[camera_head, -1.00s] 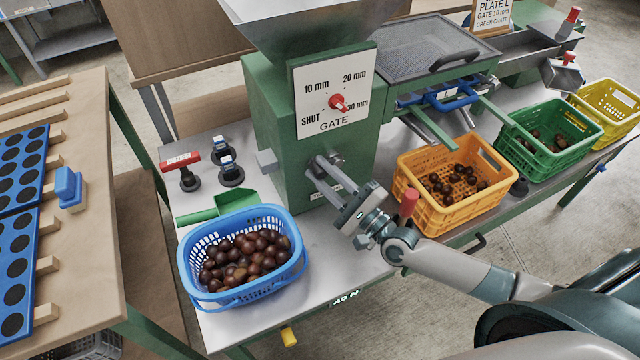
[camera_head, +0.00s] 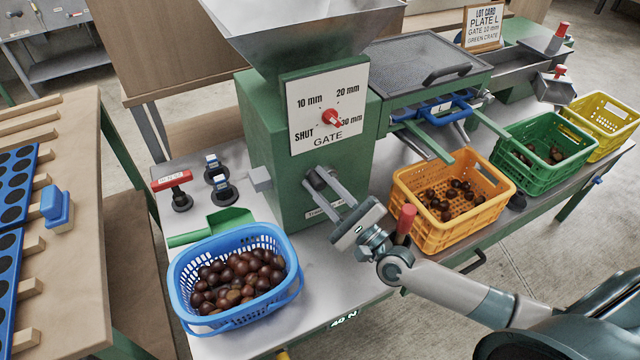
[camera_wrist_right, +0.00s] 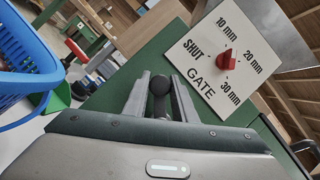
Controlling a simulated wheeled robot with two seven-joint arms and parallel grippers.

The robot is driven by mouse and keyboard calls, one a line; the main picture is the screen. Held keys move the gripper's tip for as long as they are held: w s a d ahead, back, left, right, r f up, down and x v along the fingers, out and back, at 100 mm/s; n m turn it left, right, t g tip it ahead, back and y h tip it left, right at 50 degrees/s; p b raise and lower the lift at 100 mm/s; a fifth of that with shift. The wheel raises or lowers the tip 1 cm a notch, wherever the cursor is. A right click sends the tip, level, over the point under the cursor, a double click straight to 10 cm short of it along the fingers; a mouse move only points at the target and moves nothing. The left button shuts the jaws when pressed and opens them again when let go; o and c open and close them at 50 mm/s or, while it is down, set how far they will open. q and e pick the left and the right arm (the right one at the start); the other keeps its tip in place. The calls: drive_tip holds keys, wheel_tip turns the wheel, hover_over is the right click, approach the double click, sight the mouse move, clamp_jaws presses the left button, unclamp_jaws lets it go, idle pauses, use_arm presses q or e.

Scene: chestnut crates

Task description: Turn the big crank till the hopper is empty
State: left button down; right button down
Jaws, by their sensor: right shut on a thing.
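The grey metal hopper (camera_head: 300,38) sits on top of the green machine (camera_head: 262,135); its inside is out of view. My right gripper (camera_head: 326,186) is at the machine's front, below the gate panel, shut on the dark crank handle (camera_head: 314,179). In the right wrist view, the crank handle (camera_wrist_right: 158,86) sits between the two fingers (camera_wrist_right: 158,98). The crank's arm is mostly hidden. My left gripper is not in view.
A blue basket (camera_head: 180,297) of chestnuts stands left of my right gripper, beside a green scoop (camera_head: 232,219). An orange crate (camera_head: 440,232) and a green crate (camera_head: 525,178), both holding chestnuts, and a yellow crate (camera_head: 603,128) stand right. A red handle (camera_head: 405,222) shows close behind my wrist.

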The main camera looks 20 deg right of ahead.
drive_tip(key=c, duration=1.5)
unclamp_jaws()
drive_tip(key=shift+d, duration=0.1)
drive_tip(key=shift+o, duration=0.2)
drive_tip(key=shift+s+f, duration=0.2)
drive_tip(key=shift+s, duration=0.1)
drive_tip(key=shift+s+d+f, duration=0.15)
drive_tip(key=shift+s+d, duration=0.05)
drive_tip(key=shift+s, duration=0.15)
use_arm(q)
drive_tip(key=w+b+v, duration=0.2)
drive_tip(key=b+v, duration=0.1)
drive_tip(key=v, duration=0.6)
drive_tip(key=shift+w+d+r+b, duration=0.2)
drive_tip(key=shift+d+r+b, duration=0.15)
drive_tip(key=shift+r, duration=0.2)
use_arm(e)
drive_tip(key=v, duration=1.6)
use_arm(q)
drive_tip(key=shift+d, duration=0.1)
